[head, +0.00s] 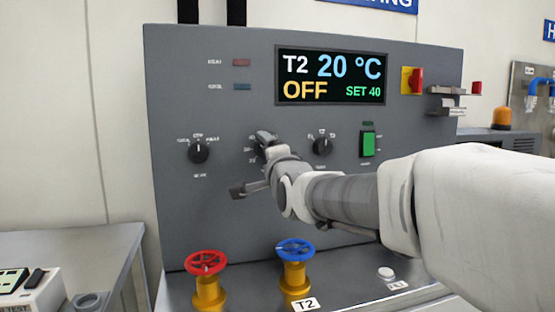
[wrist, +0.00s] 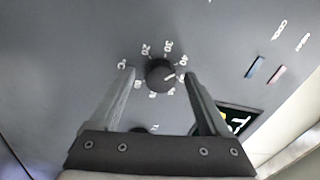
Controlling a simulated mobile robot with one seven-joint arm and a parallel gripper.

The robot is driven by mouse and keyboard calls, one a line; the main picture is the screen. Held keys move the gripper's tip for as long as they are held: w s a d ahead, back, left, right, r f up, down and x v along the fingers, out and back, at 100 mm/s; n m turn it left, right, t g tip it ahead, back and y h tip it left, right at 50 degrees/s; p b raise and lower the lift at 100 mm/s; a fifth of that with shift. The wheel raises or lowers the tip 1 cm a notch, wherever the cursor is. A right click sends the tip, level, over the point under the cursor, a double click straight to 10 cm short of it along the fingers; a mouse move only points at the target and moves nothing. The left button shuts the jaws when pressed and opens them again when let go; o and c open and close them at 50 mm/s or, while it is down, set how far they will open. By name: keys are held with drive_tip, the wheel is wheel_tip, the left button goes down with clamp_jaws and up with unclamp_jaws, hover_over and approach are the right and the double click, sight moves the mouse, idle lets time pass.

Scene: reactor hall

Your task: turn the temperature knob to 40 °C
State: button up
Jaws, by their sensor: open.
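The temperature knob (wrist: 159,75) is a round black dial with a pale pointer line and a ring of white numbers, of which 20 and 30 read most clearly. In the wrist view its pointer points to the right and slightly up, though the exact number is hard to read. My gripper (wrist: 159,72) is open, one finger on each side of the knob; I cannot tell whether they touch it. In the head view my gripper (head: 258,163) hides this knob. The display (head: 331,76) reads T2 20 °C, OFF, SET 40.
Other black knobs sit on the grey panel at left (head: 199,150) and right (head: 322,145). A green switch (head: 368,144) is further right. Red (head: 206,263) and blue (head: 294,250) valve wheels stand below my arm.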

drive_tip(key=p+v, duration=0.1)
drive_tip(key=v, duration=1.6)
drive_tip(key=shift+s, duration=0.15)
drive_tip(key=shift+f, duration=0.1)
drive_tip(key=s+d+f+n+g+h, duration=0.3)
drive_tip(key=s+d+f+n+g, duration=0.35)
drive_tip(key=f, duration=0.45)
drive_tip(key=s+d+f+n+g+h, duration=0.2)
drive_tip(key=s+d+f+n+g, duration=0.3)
drive_tip(key=s+f, duration=0.4)
wheel_tip(320, 180, up, 18)
drive_tip(key=s+n+p, duration=0.1)
drive_tip(key=p, duration=1.9)
drive_tip(key=shift+d+g+p, duration=0.35)
drive_tip(key=shift+g, duration=0.1)
